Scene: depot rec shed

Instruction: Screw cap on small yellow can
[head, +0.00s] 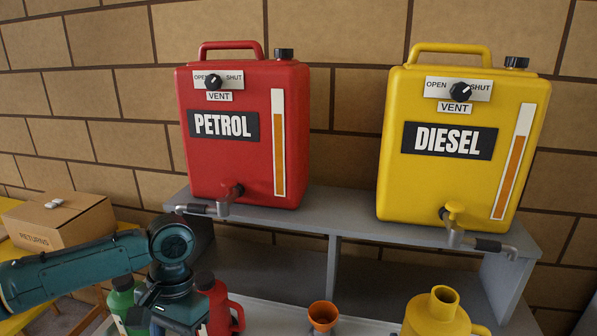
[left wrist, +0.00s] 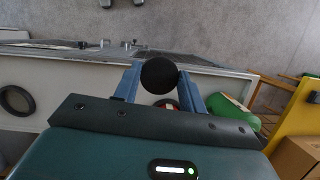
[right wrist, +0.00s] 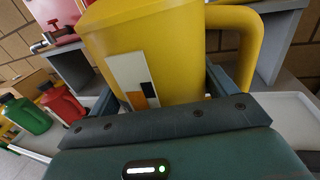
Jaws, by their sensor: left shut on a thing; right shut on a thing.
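The small yellow can (head: 430,318) stands at the bottom right of the head view, its neck open and uncapped. In the right wrist view, the yellow can (right wrist: 185,60) fills the space between the fingers of my right gripper (right wrist: 160,85), which is shut on it; its handle is at right. My left gripper (left wrist: 160,85) is shut on a round black cap (left wrist: 160,75). In the head view my left arm is beside the green and red cans, well left of the yellow can; its fingertips are hidden there. My right gripper is outside the head view.
A red petrol tank (head: 240,165) and a yellow diesel tank (head: 455,185) stand on a grey shelf (head: 345,212), taps over its front. Below are an orange funnel (head: 322,316), a capped red can (head: 219,312) and a capped green can (head: 122,298). A cardboard box (head: 60,222) is at left.

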